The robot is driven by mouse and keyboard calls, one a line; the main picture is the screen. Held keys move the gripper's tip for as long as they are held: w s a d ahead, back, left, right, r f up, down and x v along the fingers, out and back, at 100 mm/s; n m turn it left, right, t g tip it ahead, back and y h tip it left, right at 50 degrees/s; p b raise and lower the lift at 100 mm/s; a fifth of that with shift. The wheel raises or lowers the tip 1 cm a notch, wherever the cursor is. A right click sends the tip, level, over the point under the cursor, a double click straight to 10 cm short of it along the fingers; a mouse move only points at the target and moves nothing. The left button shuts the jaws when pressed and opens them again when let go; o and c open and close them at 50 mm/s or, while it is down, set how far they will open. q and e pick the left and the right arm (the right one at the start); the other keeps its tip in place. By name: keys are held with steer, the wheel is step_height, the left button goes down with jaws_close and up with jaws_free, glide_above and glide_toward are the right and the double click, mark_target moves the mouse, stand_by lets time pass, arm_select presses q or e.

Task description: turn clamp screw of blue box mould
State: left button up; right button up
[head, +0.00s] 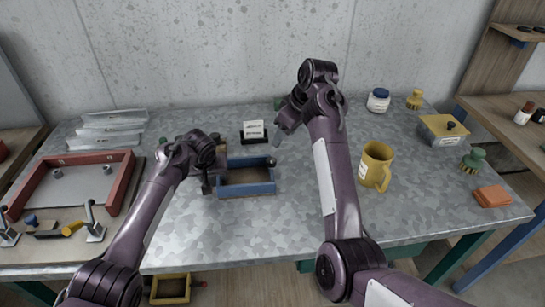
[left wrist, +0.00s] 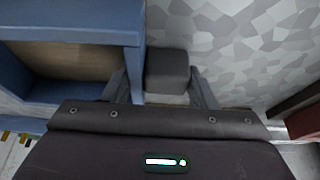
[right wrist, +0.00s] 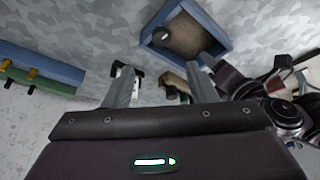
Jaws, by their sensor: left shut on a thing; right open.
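The blue box mould (head: 247,189) sits on the grey table, an open blue frame with a brown inside. It also shows at the left of the left wrist view (left wrist: 75,37) and at the top of the right wrist view (right wrist: 222,28). My left gripper (head: 207,184) is at the mould's left end. It is shut on a dark grey block (left wrist: 167,68) beside the blue wall; I cannot tell whether this is the clamp screw. A dark round knob (head: 271,162) shows at the mould's right end. My right gripper (head: 284,118) is open and empty, behind and above the mould.
A small sign (head: 254,131) stands behind the mould. A yellow mug (head: 376,166) is right of my right arm. A red frame (head: 123,181) lies at the left, with clear sheets (head: 108,130) behind it. The table's front middle is clear.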

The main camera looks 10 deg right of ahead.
mark_target(271, 159)
steer(key=x, duration=1.1)
steer(key=shift+a+f, duration=0.15)
steer(key=shift+f, duration=0.25)
steer(key=shift+c, duration=0.3)
steer(key=c, duration=0.9)
steer(key=shift+w, duration=0.1)
